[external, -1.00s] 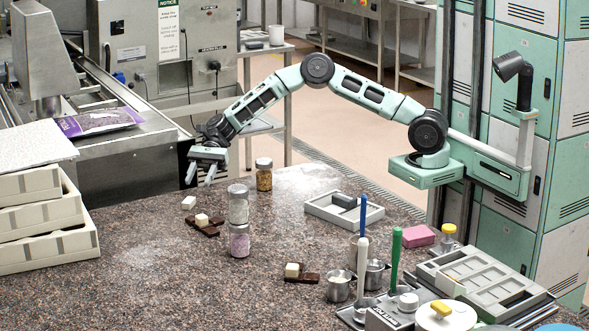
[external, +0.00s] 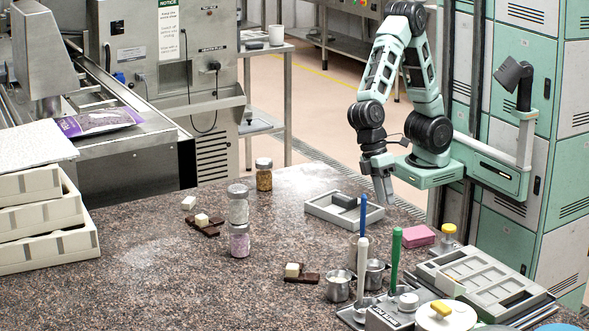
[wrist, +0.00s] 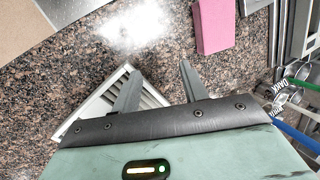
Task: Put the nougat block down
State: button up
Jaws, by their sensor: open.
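A small white block, which looks like the nougat block (external: 189,202), lies alone on the speckled stone counter at the left in the external view. My gripper (external: 382,200) is far to its right, at the right end of the grey-white divided tray (external: 325,217). In the wrist view my gripper (wrist: 160,68) has its two fingers spread apart with nothing between them. The tray (wrist: 95,112) shows beside and partly behind the left finger. The white block is not in the wrist view.
Chocolate pieces with pale cubes lie near the jars (external: 239,240) and the metal cups (external: 338,287). A pink block (external: 418,235) lies right of the tray; upright tools (external: 396,262) stand in front. The front left of the counter (external: 140,290) is clear.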

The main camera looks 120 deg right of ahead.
jog(key=s+d+f+n+t+h, duration=0.1)
jog(key=s+d+n+h, duration=0.2)
jog(key=s+n, duration=0.6)
jog(key=s, duration=0.7)
jog(key=shift+s+n, duration=0.15)
jog(key=shift+n, duration=0.25)
jog(key=shift+d, duration=0.1)
